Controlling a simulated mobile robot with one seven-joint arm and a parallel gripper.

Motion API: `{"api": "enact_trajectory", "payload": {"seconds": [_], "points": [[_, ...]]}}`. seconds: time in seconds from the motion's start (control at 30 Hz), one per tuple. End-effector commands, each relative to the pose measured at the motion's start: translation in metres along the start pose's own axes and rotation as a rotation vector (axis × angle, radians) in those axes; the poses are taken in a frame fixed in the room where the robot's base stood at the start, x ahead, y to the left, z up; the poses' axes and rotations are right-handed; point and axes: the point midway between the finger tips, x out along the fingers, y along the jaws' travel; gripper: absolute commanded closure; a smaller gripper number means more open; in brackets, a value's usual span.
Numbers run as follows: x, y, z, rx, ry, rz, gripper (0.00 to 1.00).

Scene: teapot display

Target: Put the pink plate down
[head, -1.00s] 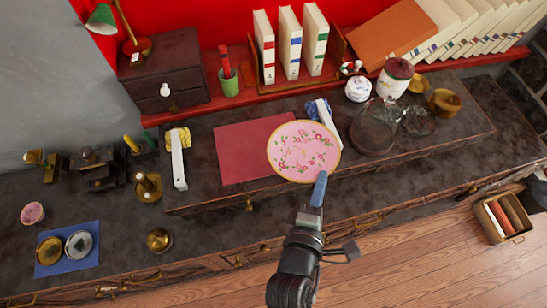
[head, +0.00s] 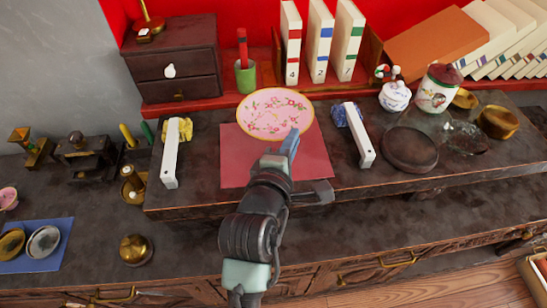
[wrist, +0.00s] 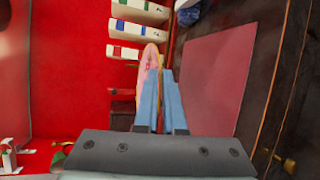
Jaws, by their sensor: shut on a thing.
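The pink plate (head: 275,113) has a gold rim and red flowers. My gripper (head: 290,143) is shut on its near edge, and the plate's face shows in the head view. In the head view the plate overlaps the far part of the red mat (head: 235,160). In the wrist view the plate (wrist: 149,58) is seen nearly edge-on at the blue fingertips (wrist: 161,85), and the red mat (wrist: 212,75) lies bare to its right. The plate appears held above the surface; its exact height cannot be told.
A white stand (head: 171,155) with yellow cloth is left of the mat, and another white stand (head: 358,135) with blue cloth is right. Books (head: 318,40) and a green pen cup (head: 245,78) stand behind. A dark round tray (head: 408,150) lies to the right.

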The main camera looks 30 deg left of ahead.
Motion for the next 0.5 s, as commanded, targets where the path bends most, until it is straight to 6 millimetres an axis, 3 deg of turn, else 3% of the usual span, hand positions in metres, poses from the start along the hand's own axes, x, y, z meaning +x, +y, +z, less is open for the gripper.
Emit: {"api": "enact_trajectory", "payload": {"seconds": [0.13, 0.3, 0.5], "points": [[0.005, -0.013, -0.007, -0.001, 0.007, 0.001, 1.00], [0.014, -0.044, -0.013, 0.000, 0.008, -0.001, 1.00], [0.018, -0.060, -0.015, 0.001, 0.007, 0.004, 1.00]]}}
